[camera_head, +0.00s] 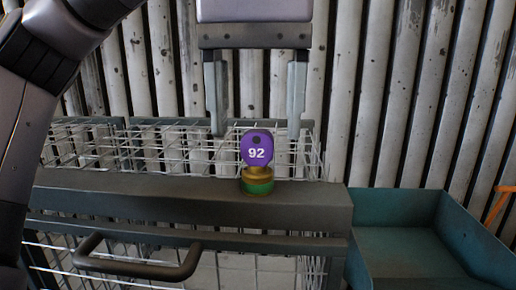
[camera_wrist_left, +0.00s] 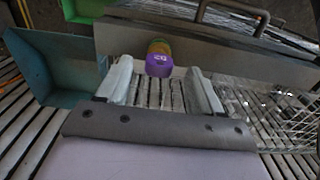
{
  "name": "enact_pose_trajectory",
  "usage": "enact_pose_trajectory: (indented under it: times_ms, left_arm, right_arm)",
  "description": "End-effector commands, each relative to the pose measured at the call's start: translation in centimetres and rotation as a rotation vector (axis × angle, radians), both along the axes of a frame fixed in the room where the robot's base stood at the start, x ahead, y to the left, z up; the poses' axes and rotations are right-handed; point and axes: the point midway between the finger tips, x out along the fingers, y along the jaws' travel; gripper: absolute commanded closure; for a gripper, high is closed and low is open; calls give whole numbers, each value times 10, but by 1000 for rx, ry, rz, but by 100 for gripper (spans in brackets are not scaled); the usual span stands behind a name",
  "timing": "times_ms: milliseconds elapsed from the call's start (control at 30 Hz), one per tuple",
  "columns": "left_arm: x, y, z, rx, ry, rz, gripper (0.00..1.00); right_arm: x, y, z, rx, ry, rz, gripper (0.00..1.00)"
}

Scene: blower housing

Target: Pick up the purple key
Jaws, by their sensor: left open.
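The purple key (camera_head: 257,147) is marked 92 and stands upright in a gold and green base (camera_head: 257,182) on the dark top rail of a wire cage. My left gripper (camera_head: 255,130) hangs open above and behind it, one finger to each side of the key in the picture. In the left wrist view the key (camera_wrist_left: 159,64) shows beyond and between the open fingertips (camera_wrist_left: 163,72), apart from both. My right gripper is in neither view.
A corrugated wall (camera_head: 400,90) is behind. A green object (camera_wrist_left: 82,10) shows in the left wrist view.

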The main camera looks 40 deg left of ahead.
Motion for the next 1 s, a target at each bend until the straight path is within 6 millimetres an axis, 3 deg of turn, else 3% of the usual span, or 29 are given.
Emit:
enact_pose_trajectory:
  times_ms: [433,833,1000]
  left_arm:
    - [-3,-2,-41,-1,3,0,34]
    - [-3,-2,-47,-2,-1,2,34]
    - [-3,-2,-47,-1,-1,2,89]
  right_arm:
    - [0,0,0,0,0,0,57]
    - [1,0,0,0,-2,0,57]
    - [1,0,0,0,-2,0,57]
